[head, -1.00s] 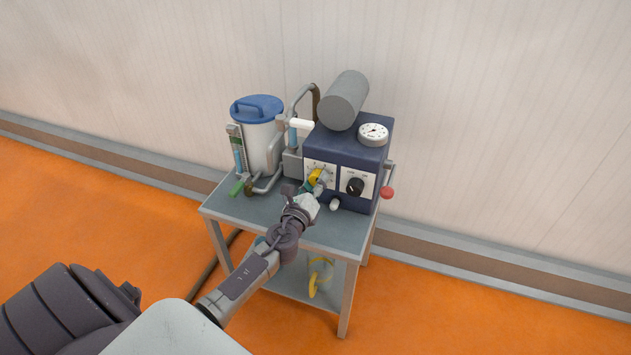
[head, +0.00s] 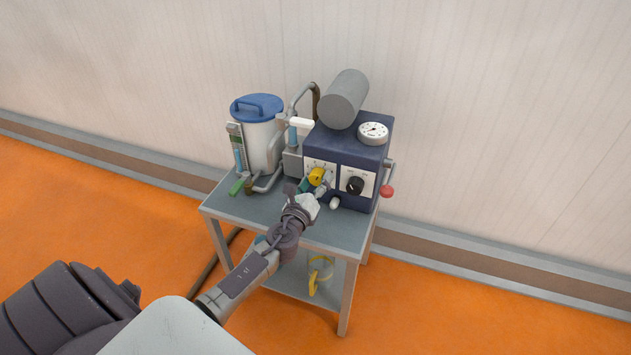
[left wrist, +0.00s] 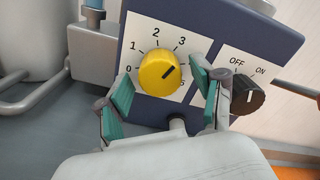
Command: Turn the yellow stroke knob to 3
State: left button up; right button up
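The yellow stroke knob (head: 316,176) is on the front panel of the dark blue box. In the left wrist view the yellow knob (left wrist: 158,73) sits on a white dial plate (left wrist: 148,30) with numbers; 0, 1, 2, 3 and 5 show, and 4 is hidden behind a finger. Its black mark points up and right, roughly at or just past 3. My left gripper (head: 314,189) is in front of the knob. In the left wrist view its teal finger pads (left wrist: 161,88) are spread on either side of the knob, apart from it. My right gripper is out of view.
A black OFF/ON knob (left wrist: 247,95) is close beside the right finger. The grey cart (head: 335,236) also carries a white canister with a blue lid (head: 258,120), a gauge (head: 373,132), a grey cylinder (head: 345,98) and a red knob (head: 387,193).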

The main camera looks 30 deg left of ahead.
pick_arm(q)
jog(key=shift+r, duration=0.1)
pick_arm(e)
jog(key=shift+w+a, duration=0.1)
pick_arm(q)
jog(key=v, duration=1.2)
jog(key=s+f+n+g+y, duration=0.1)
jog(key=s+f+n+g, duration=0.3)
jog(key=f+n, duration=0.35)
jog(key=s+f+n+g, duration=0.35)
jog(key=f+n, duration=0.25)
jog(key=f, duration=0.3)
jog(key=s+d+f+n+g+h, duration=0.5)
jog(key=s+d+f+n+g, duration=0.3)
jog(key=s+d+f+n, duration=0.5)
jog(key=s+a+f+m+p, duration=0.1)
jog(key=s+p, duration=0.7)
jog(key=s, duration=0.2)
jog(key=s+f+m+g+p, duration=0.1)
jog(key=s+p, duration=0.7)
jog(key=s, duration=0.2)
jog(key=shift+a+f+p, duration=0.3)
jog(key=shift+a, duration=0.1)
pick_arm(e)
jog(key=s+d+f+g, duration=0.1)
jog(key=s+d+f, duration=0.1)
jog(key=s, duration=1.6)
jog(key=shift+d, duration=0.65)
